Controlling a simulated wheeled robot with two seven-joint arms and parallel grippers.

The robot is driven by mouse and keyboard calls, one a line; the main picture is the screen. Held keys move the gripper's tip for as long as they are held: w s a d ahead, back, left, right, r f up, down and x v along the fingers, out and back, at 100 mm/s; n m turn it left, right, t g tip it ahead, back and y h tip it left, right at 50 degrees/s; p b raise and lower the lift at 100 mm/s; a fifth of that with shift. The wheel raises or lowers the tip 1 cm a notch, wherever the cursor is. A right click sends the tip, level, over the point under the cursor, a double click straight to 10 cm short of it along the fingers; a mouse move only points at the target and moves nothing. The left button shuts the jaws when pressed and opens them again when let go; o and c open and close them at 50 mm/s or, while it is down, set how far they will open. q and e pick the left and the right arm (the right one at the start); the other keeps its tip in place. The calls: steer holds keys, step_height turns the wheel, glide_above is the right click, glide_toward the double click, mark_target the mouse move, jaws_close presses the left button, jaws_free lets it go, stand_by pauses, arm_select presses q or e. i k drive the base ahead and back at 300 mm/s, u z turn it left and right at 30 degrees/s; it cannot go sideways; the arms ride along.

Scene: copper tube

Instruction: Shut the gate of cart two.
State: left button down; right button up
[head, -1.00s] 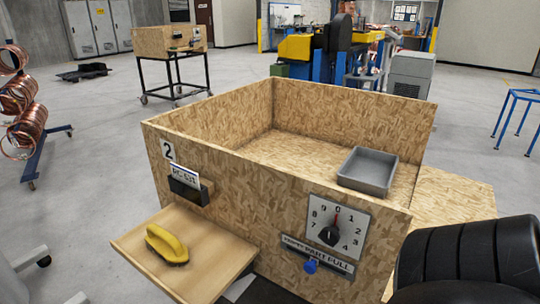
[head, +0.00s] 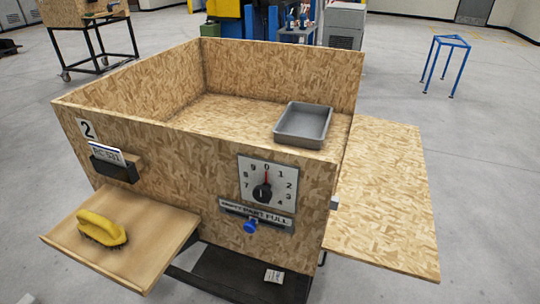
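Cart two is an open-topped chipboard box (head: 150,152) with a "2" label (head: 88,129) on its front. Its right side has no wall standing. The gate looks to be the chipboard panel (head: 385,195) that sticks out to the right of the box, open and below the rim. A small grey fitting (head: 334,203) sits at the box's front right corner, beside the panel. Neither of my grippers is in view.
A grey tray (head: 303,125) stands inside the box near the open side. The front carries a dial (head: 266,184), a blue knob (head: 250,226) and a shelf (head: 150,250) with a yellow brush (head: 102,228). Floor right of the panel is clear; a blue stand (head: 446,65) is farther back.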

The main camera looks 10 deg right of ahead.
mark_target(383, 218)
steer(key=u, duration=0.85)
steer(key=k, duration=1.25)
steer(key=z, duration=1.6)
steer(key=i, duration=1.5)
